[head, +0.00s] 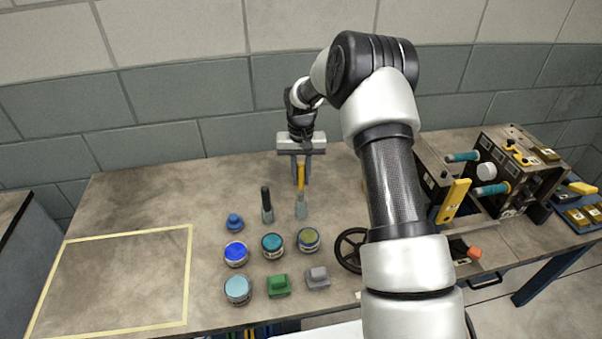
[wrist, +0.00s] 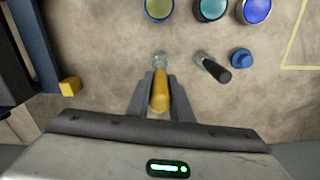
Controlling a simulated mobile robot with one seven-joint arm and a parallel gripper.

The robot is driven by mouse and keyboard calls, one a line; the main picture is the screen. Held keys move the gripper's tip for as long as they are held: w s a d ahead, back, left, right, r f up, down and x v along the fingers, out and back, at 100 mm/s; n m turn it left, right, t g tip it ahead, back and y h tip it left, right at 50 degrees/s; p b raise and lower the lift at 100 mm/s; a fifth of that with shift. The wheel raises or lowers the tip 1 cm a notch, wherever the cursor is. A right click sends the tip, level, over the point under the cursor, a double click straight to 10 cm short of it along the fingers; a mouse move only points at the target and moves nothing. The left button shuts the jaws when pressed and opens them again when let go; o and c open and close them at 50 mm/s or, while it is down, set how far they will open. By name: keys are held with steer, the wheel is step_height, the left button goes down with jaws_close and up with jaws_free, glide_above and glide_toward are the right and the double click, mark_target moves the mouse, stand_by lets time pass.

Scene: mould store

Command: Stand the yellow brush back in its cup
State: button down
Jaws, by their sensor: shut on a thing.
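The yellow brush (head: 301,177) is upright between the fingers of my gripper (head: 300,182), which is shut on its handle. In the wrist view the yellow handle (wrist: 160,92) shows end-on between the two fingers of my gripper (wrist: 160,106). A small grey, glassy cup (head: 301,208) stands directly below the brush; it also shows in the wrist view (wrist: 160,60). The brush's lower end meets the cup's top in the head view. I cannot tell how deep it sits inside, as the bristles are hidden.
A black-handled brush (head: 266,197) stands in a similar cup just left. A taped square (head: 120,285) is clear. Machinery (head: 505,170) stands right.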

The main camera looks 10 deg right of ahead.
mark_target(301, 187)
steer(key=shift+f+b, duration=1.45)
steer(key=shift+f, duration=1.1)
steer(key=c, duration=1.5)
jaws_free()
step_height(301, 187, up, 17)
steer(key=shift+r+p, duration=0.2)
steer(key=shift+p, duration=0.3)
